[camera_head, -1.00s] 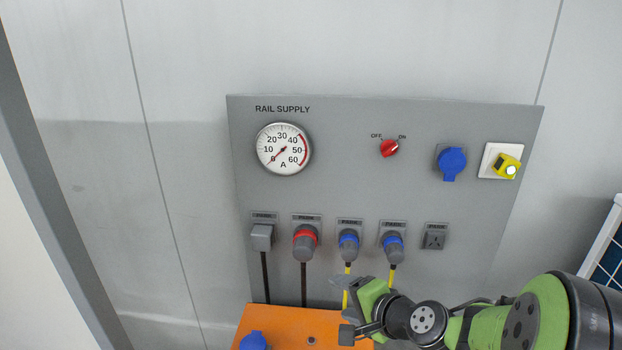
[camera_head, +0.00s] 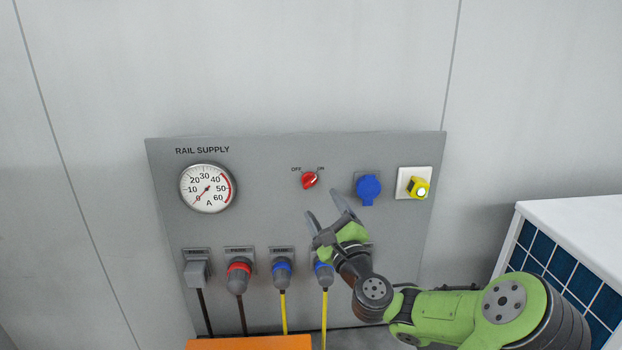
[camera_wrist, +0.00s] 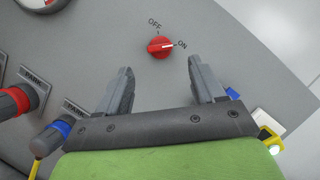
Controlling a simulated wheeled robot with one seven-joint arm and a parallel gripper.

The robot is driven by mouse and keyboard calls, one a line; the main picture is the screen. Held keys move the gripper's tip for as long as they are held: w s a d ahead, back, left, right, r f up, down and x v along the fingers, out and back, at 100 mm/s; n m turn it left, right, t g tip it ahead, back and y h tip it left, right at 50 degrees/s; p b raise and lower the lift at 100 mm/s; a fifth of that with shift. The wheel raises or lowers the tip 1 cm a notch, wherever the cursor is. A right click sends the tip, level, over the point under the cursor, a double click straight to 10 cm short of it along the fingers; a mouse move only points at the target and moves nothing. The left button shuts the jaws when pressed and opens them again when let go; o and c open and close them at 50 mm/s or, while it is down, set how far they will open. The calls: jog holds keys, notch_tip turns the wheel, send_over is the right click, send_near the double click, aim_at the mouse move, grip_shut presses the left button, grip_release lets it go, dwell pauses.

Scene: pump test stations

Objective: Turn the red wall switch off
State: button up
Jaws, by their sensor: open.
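The red switch (camera_head: 310,180) is a rotary knob on the grey wall panel (camera_head: 260,228), between the labels OFF and ON. Its white mark points toward ON, and this shows clearly in the wrist view (camera_wrist: 160,47). My gripper (camera_head: 326,205) is open and empty, a little below and to the right of the switch in the head view. In the wrist view its two fingers (camera_wrist: 160,80) are spread apart, with the switch beyond the tips and between them. It appears clear of the switch.
A round gauge (camera_head: 208,188) reads near 0. A blue socket (camera_head: 368,190) and a yellow device with a lit button (camera_head: 418,187) are right of the switch. Several plugs with cables line the lower panel. An orange surface (camera_head: 250,342) lies below; a white-topped unit (camera_head: 575,225) stands right.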

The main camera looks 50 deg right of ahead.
aim_at(311, 184)
jog(key=p+x, duration=0.2)
jog(key=x, duration=0.5)
jog(key=shift+r, duration=0.1)
jog(key=shift+w+d, duration=0.15)
jog(key=shift+w, duration=0.1)
jog(key=c, duration=1.1)
jog(key=shift+o, duration=0.2)
